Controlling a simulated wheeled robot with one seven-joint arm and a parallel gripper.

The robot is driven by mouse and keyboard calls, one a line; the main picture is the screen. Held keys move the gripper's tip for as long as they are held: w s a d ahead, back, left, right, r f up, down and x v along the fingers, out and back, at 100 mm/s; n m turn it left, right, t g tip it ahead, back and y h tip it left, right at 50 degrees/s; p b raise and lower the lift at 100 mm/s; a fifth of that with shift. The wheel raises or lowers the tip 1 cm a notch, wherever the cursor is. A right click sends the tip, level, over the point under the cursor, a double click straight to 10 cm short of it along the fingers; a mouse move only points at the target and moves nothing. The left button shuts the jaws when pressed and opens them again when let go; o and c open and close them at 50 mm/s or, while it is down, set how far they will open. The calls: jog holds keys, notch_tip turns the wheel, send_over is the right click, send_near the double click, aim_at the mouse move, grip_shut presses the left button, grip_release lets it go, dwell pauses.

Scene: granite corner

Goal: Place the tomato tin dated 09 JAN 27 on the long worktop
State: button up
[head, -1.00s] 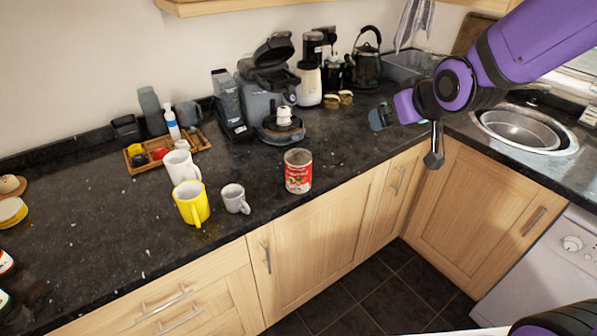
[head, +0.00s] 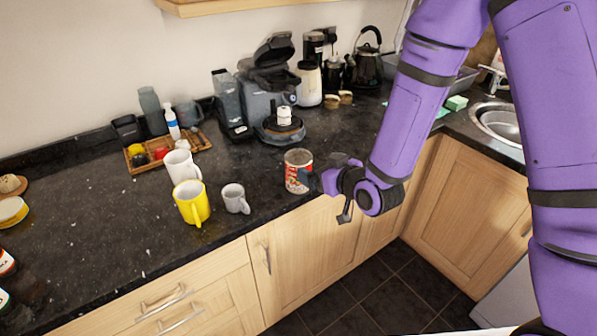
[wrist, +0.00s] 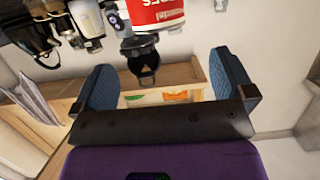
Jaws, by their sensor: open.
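A red and white tomato tin (head: 296,168) stands upright on the dark worktop (head: 90,230), near its front edge. Its date cannot be read in either view. My gripper (head: 318,178) is at the right side of the tin and partly covers its lower right in the head view. In the wrist view my gripper (wrist: 165,76) is open and empty, with a blue pad on each side. The tin (wrist: 157,12) shows there at the top, cut by the frame edge and beyond the fingertips, roughly between the fingers.
A grey mug (head: 235,198), a yellow mug (head: 191,203) and a white mug (head: 181,166) stand left of the tin. A coffee machine (head: 268,88) and a kettle (head: 367,66) stand behind. The sink (head: 500,122) is at right. Worktop at far left centre is clear.

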aim_at(300, 157)
jog(key=x, duration=1)
jog(key=shift+w+a+f, duration=0.15)
jog(key=shift+w+f, duration=0.05)
jog(key=shift+w, duration=0.15)
jog(key=shift+r, duration=0.1)
jog(key=c, duration=1.3)
